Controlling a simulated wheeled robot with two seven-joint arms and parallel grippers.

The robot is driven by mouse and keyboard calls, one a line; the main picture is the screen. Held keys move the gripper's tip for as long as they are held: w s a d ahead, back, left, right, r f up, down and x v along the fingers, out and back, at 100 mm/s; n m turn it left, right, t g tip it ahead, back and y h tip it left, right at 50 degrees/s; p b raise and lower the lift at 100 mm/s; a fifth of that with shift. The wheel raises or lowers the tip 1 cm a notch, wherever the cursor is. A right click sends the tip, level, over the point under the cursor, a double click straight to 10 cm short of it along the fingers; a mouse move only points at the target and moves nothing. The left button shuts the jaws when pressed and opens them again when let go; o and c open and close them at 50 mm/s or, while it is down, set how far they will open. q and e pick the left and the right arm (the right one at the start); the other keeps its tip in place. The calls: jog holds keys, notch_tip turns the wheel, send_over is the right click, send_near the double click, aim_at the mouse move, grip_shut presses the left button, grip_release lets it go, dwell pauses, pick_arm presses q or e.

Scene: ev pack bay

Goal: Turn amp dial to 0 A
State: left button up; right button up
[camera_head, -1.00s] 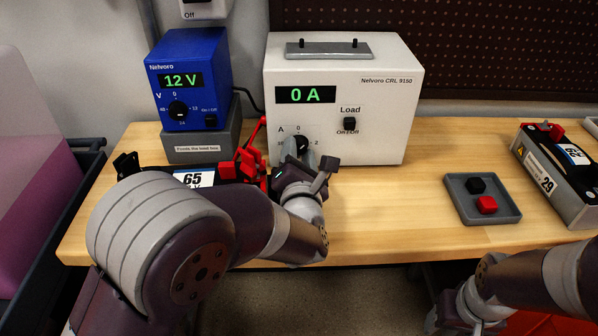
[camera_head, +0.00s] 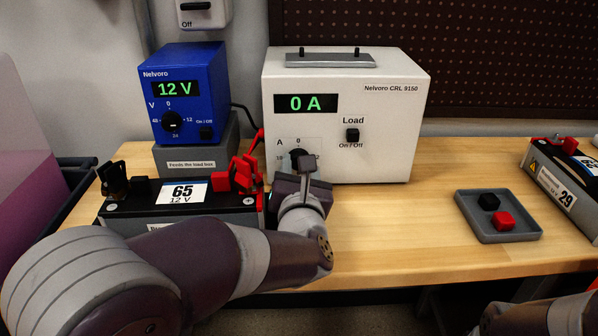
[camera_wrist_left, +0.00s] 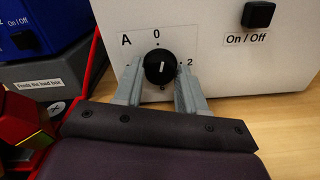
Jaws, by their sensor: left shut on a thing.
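The amp dial (camera_wrist_left: 160,68) is a round black knob on the front of the white load box (camera_head: 346,115). In the wrist view its white mark points up, about toward the 0. The head view shows the dial (camera_head: 297,157) partly behind my gripper, and the box display (camera_head: 306,103) reads 0 A. My left gripper (camera_wrist_left: 159,80) is shut on the dial, with one grey finger on each side of it. My right gripper is out of view; only part of my right arm shows at the lower right.
A blue supply (camera_head: 187,90) reading 12 V stands left on a grey block. The load switch (camera_head: 352,135) is right of the dial. A grey tray (camera_head: 498,232) holds black and red pieces.

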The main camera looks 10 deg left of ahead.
pick_arm(q)
jog(key=o, duration=1.1)
jog(key=shift+c, duration=0.2)
jog(key=shift+s+d, duration=0.2)
jog(key=shift+s, duration=0.2)
jog(key=p+v, duration=0.2)
jog(key=v, duration=0.9)
jog(key=shift+r+p, duration=0.1)
jog(key=shift+p, duration=0.25)
jog(key=shift+s, duration=0.4)
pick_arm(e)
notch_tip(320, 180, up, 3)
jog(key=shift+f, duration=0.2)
